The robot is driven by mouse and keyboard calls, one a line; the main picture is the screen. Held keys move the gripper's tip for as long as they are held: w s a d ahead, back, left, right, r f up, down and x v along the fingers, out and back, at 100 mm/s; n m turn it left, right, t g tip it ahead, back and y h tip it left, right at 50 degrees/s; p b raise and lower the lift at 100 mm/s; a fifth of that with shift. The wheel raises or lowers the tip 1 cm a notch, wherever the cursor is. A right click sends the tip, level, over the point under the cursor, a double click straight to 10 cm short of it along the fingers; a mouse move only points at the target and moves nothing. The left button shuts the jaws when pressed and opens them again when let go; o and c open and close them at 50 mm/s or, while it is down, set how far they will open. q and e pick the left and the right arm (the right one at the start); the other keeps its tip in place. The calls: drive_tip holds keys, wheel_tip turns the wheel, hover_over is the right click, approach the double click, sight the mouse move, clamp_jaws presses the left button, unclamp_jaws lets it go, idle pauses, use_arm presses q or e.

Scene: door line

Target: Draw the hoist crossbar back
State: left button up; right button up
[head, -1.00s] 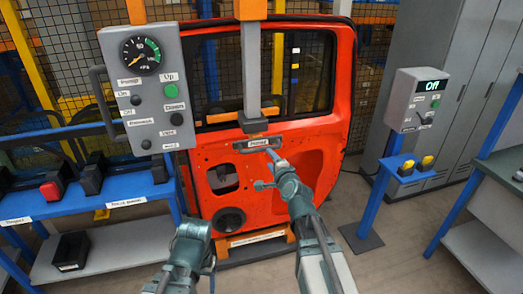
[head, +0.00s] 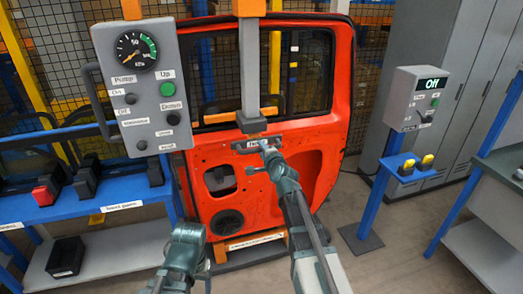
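The hoist crossbar (head: 243,146) is a short grey bar with a small label, at the foot of the grey hoist column (head: 250,75), in front of the red door (head: 205,148). My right gripper (head: 266,147) reaches up to the right part of the crossbar and overlaps it in the view. Its fingers are too small to tell whether they are open or closed on the bar. My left gripper (head: 187,235) is low, in front of the door's lower left, apart from the crossbar. Its fingers cannot be made out.
A grey control panel (head: 140,90) with a gauge and Pump and Up/Down controls stands left of the door. A blue bench (head: 120,208) is at the left. A box reading Off (head: 415,98) stands on a blue post (head: 375,205) at the right. Floor shows between door and post.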

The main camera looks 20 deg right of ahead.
clamp_jaws()
idle(1.1)
